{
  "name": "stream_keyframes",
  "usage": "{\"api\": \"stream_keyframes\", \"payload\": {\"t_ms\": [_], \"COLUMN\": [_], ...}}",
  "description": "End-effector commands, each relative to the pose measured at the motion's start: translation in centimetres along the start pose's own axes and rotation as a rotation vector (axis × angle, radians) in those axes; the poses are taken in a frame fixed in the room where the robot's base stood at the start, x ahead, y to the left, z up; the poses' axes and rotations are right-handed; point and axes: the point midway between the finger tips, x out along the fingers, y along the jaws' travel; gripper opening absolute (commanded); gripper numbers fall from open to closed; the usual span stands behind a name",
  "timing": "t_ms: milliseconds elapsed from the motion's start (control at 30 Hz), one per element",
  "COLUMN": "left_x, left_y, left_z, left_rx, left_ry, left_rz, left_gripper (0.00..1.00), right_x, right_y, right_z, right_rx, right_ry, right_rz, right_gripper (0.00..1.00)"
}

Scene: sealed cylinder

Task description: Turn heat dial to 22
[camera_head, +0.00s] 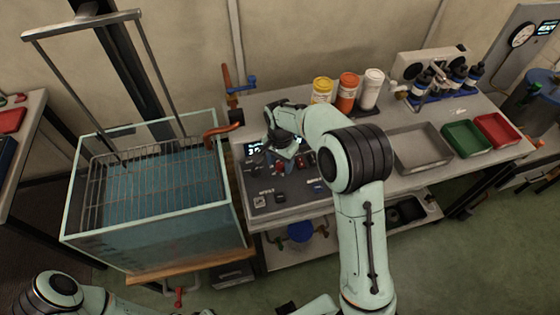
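The dark control panel (290,188) sits on the left end of the workbench. It has a small lit display (253,148) whose digits are too small to read surely, a red knob or button (278,167), and several small switches and labels. My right arm reaches over the bench, and its gripper (284,152) points down at the panel, close to the red control. The hand hides part of the panel, and I cannot pick out the heat dial or see whether the fingers touch anything. My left arm (60,290) is low at the left; its gripper is not clearly visible.
A glass water tank (150,240) with a wire rack (120,185) stands left of the panel. Yellow (322,90), orange (347,92) and white (371,88) containers stand behind my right arm. Grey (420,150), green (466,138) and red (497,130) trays lie to the right.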

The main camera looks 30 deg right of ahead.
Motion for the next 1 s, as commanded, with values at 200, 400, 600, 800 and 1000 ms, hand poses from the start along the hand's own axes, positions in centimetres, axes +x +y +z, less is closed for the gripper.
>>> {"api": "stream_keyframes", "payload": {"t_ms": [200,400,600,800,1000], "left_x": [0.0,-0.2,-0.7,-1.3,-1.7], "left_y": [0.0,0.1,0.4,0.8,1.0], "left_z": [0.0,-0.1,-0.4,-0.8,-1.1], "left_rx": [0.0,0.001,0.002,0.004,0.005], "left_ry": [0.0,0.001,0.006,0.011,0.015], "left_rz": [0.0,0.0,0.002,0.004,0.005], "left_gripper": [0.0,0.0,0.0,0.0,0.0], "right_x": [0.0,-1.5,-5.9,-10.2,-12.8], "right_y": [0.0,-0.1,-0.2,-0.2,-0.1], "right_z": [0.0,0.0,0.0,-0.1,-0.1], "right_rx": [0.0,-0.001,0.0,-0.001,0.0], "right_ry": [0.0,0.001,0.002,0.002,0.001], "right_rz": [0.0,-0.004,-0.007,-0.005,-0.003], "right_gripper": [0.55,0.55,0.55,0.55,0.55]}}
